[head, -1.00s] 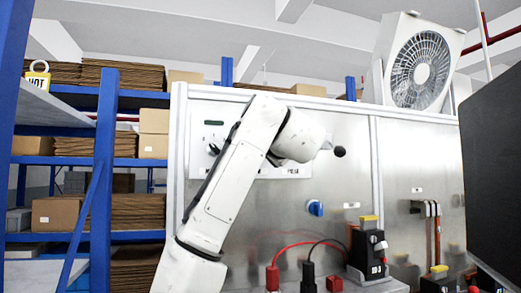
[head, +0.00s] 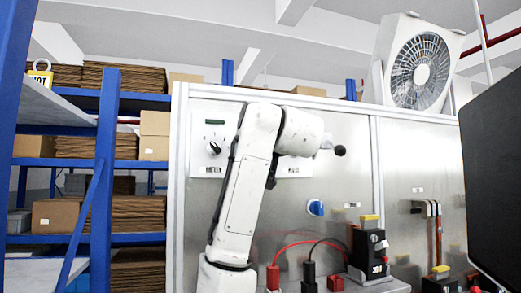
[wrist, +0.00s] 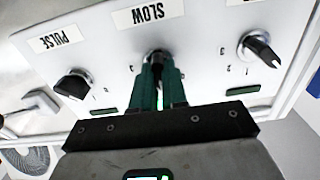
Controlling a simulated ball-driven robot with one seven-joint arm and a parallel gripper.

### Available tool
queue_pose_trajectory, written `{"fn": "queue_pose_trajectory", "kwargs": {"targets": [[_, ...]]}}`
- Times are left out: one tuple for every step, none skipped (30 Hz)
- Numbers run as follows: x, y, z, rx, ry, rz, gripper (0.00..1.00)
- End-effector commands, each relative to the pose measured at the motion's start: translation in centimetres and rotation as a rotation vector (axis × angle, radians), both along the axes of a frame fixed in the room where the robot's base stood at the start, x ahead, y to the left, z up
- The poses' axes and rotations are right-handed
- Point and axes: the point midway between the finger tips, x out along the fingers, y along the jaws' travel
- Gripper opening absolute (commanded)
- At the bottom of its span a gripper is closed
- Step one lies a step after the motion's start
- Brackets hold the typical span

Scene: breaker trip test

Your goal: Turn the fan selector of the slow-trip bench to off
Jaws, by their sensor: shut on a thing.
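In the wrist view, which is upside down, a panel carries three black selector knobs. The middle selector (wrist: 157,56) is beside the label SLOW (wrist: 150,12). My gripper (wrist: 159,72) has its green fingers shut on this selector's black handle. The fingers hide most of the handle, so its exact setting is unclear. The PULSE selector (wrist: 75,85) is to the left, and another selector (wrist: 262,50) is to the right, its label partly cut off. In the head view my arm hides the gripper and the middle selector.
A white box fan (head: 421,72) stands on top of the metal cabinet (head: 345,150). A blue knob (head: 315,208), red and black cables (head: 290,250) and a black breaker box (head: 368,255) are low on the front. A dark screen (head: 495,180) is close on the right.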

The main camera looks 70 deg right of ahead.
Motion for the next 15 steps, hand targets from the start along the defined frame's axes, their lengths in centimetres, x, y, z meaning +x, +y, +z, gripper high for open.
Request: {"fn": "queue_pose_trajectory", "kwargs": {"targets": [[-0.03,-0.03,0.02,-0.032,0.034,-0.002,0.00],[-0.02,-0.02,0.04,-0.050,0.056,-0.001,0.00],[-0.06,-0.04,0.05,-0.076,0.084,-0.003,0.00],[-0.04,-0.01,0.06,-0.094,0.106,-0.003,0.00],[-0.01,0.01,0.06,-0.113,0.127,-0.002,0.00],[-0.01,-0.01,0.05,-0.136,0.157,-0.002,0.00],[0.01,0.01,0.04,-0.155,0.179,-0.002,0.00],[0.02,0.03,0.04,-0.174,0.201,-0.002,0.00],[0.03,0.03,0.02,-0.197,0.230,-0.002,0.00],[0.04,0.02,0.02,-0.217,0.251,-0.002,0.00],[0.07,0.05,0.03,-0.235,0.273,-0.001,0.00],[0.08,0.06,0.04,-0.258,0.300,-0.001,0.00],[0.07,0.06,0.04,-0.277,0.321,-0.002,0.00],[0.07,0.07,0.06,-0.294,0.342,-0.001,0.00],[0.11,0.10,0.07,-0.317,0.367,0.000,0.00]]}}
